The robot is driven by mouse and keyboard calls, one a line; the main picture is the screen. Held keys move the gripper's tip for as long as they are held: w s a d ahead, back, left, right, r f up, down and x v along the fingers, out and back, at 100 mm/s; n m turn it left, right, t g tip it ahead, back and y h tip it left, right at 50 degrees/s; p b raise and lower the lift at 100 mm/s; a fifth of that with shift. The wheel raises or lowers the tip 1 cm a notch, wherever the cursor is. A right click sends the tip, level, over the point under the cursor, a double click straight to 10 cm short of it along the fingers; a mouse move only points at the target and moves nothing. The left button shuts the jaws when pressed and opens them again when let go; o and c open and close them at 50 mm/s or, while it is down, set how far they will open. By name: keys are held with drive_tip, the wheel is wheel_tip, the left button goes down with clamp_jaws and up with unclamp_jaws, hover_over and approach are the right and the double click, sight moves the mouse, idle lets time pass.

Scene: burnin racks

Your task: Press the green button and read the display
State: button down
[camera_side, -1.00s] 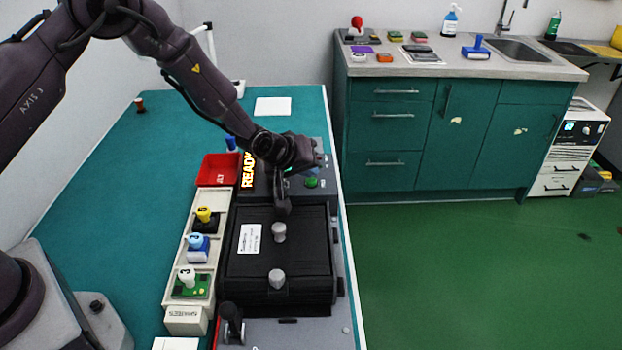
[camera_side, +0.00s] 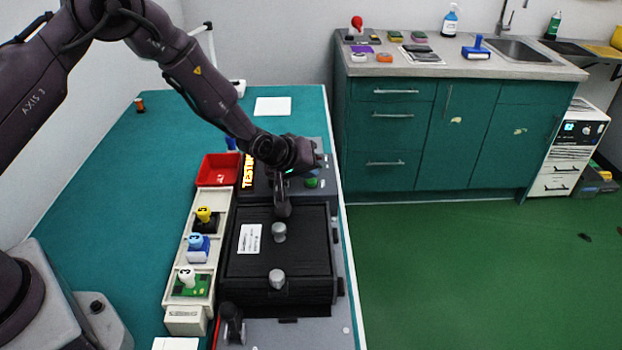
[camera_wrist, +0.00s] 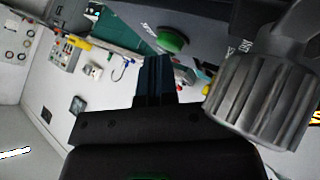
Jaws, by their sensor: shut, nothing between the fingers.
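The green button (camera_side: 312,183) is on the grey panel behind the black lidded box. It also shows in the wrist view (camera_wrist: 172,41), just beyond my fingertips and a little to the right. My gripper (camera_wrist: 156,58) is shut and empty. Whether it touches the button I cannot tell. The display (camera_side: 248,172) stands at the panel's left and shows amber letters reading "TESTI", with the end cut off behind my wrist.
The black box (camera_side: 300,255) has two grey knobs on top. A red bin (camera_side: 215,170) and a pale tray (camera_side: 170,290) with several numbered pieces lie left of it. A large ribbed knob (camera_wrist: 262,100) is close to my fingers. The left table top is mostly clear.

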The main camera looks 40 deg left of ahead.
drive_tip(key=shift+r, duration=0.65)
drive_tip(key=shift+r, duration=2.55)
